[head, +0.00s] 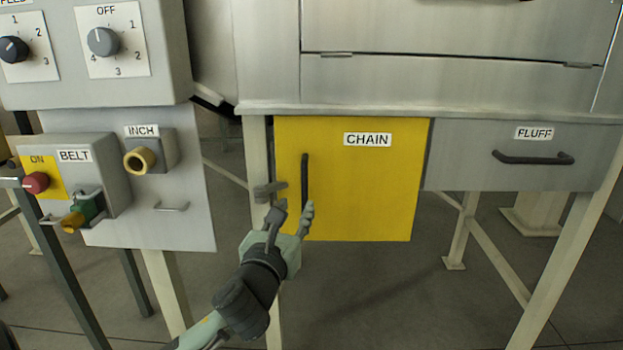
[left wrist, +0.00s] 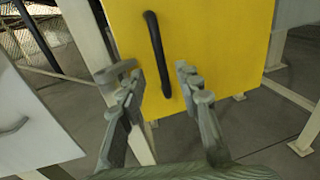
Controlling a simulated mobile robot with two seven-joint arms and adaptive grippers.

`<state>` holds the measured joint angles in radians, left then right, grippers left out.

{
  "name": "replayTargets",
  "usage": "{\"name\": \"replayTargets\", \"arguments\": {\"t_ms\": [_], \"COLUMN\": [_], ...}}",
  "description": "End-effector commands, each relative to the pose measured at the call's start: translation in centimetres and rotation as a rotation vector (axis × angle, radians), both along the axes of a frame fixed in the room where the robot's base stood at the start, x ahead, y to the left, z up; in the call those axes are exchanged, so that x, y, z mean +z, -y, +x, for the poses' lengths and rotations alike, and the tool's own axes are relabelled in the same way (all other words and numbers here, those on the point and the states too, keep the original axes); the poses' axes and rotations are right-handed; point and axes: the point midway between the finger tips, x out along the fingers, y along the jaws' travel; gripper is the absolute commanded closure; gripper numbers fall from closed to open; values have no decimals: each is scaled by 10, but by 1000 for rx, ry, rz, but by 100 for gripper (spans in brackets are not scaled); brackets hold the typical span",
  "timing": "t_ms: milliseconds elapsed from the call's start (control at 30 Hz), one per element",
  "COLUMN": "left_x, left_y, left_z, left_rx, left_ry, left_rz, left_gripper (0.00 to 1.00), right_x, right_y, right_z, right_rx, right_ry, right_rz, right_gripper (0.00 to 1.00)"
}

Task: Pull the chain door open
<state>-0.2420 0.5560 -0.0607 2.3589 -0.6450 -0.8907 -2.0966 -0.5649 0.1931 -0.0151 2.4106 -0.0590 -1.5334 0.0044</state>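The chain door (head: 375,200) is a yellow panel with a CHAIN label, and it looks shut under the steel housing. Its black upright bar handle (head: 304,175) is near the door's left edge. My left gripper (head: 291,212) is open, with its fingers around the level of the handle's lower end. In the left wrist view the yellow door (left wrist: 215,45) fills the upper middle. There the handle (left wrist: 157,50) runs down between the two spread fingers of the left gripper (left wrist: 158,75). I cannot tell whether either finger touches it. My right gripper is out of view.
A grey latch-like bracket (head: 268,190) sits at the door's left edge. A grey FLUFF drawer (head: 470,168) with a black handle is on the right. Control boxes with dials and a BELT box (head: 110,165) stand on the left. Floor below the door is clear.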

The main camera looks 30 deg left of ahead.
Motion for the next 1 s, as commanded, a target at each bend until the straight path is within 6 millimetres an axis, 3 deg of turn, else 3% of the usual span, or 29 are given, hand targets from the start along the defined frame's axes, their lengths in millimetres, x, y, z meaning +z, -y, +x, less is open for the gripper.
{"name": "replayTargets", "arguments": {"t_ms": [167,600,1000], "left_x": [0,0,0], "left_y": [-2,-24,-27], "left_z": [7,66,73], "left_rx": [0,0,-1], "left_ry": [-1,0,-2], "left_rz": [7,4,5], "left_gripper": [66,66,67], "right_x": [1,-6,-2], "right_y": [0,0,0], "right_z": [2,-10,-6], "right_rx": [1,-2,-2], "right_ry": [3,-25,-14], "right_rz": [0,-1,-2], "right_gripper": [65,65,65]}}
